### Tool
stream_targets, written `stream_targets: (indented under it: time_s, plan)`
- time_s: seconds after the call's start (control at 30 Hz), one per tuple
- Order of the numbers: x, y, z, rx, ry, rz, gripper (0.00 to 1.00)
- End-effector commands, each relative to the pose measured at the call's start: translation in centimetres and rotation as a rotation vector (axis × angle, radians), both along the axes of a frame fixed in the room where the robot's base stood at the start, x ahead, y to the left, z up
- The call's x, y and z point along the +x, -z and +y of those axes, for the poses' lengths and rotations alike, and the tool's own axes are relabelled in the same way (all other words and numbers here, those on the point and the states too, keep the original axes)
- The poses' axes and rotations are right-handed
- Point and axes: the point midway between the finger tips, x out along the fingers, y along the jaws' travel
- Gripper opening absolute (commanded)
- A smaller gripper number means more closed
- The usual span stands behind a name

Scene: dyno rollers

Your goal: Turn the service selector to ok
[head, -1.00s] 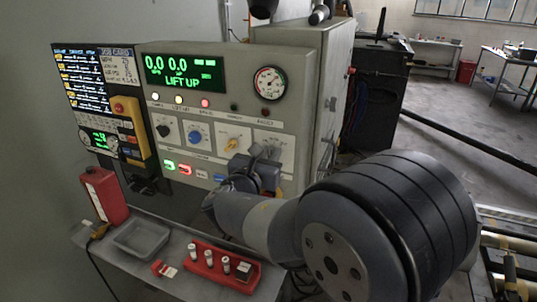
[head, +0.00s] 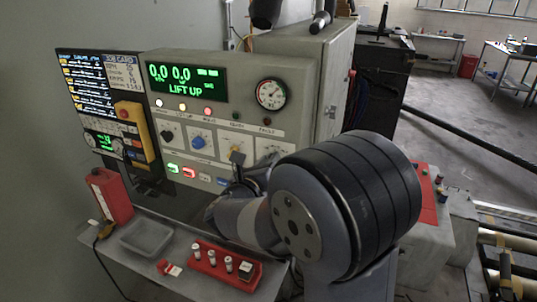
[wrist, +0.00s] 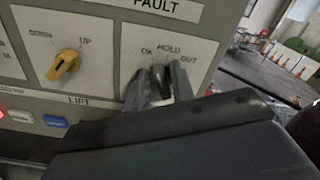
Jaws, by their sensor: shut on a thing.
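The service selector (wrist: 160,74) is a dark knob on the grey panel in the wrist view, under the labels OK, HOLD and OUT. My gripper (wrist: 158,88) is shut on it, one grey finger on each side. The knob's top points roughly upward, near OK and HOLD; its exact setting is hard to tell between the fingers. In the head view my gripper (head: 263,170) is at the panel's lower right, and my arm mostly hides the selector there.
The yellow lift knob (wrist: 64,64) is just left of the selector. The panel (head: 213,118) also carries a blue knob (head: 197,138), lit buttons and a gauge (head: 271,94). Below stands a shelf with a red rack (head: 225,266) and a grey tray (head: 147,237).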

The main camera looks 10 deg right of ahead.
Motion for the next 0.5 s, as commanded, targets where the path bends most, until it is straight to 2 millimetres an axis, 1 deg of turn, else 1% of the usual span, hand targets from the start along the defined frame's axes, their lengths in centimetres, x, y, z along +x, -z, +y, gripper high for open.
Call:
stream_targets:
  time_s: [0.03, 0.2, 0.5]
  plan:
    - [0.03, -0.24, 0.05, -0.026, -0.001, 0.022, 0.01]
    - [0.08, -0.13, 0.13, -0.104, 0.000, 0.076, 0.01]
    - [0.13, 0.13, 0.20, -0.172, -0.001, 0.126, 0.01]
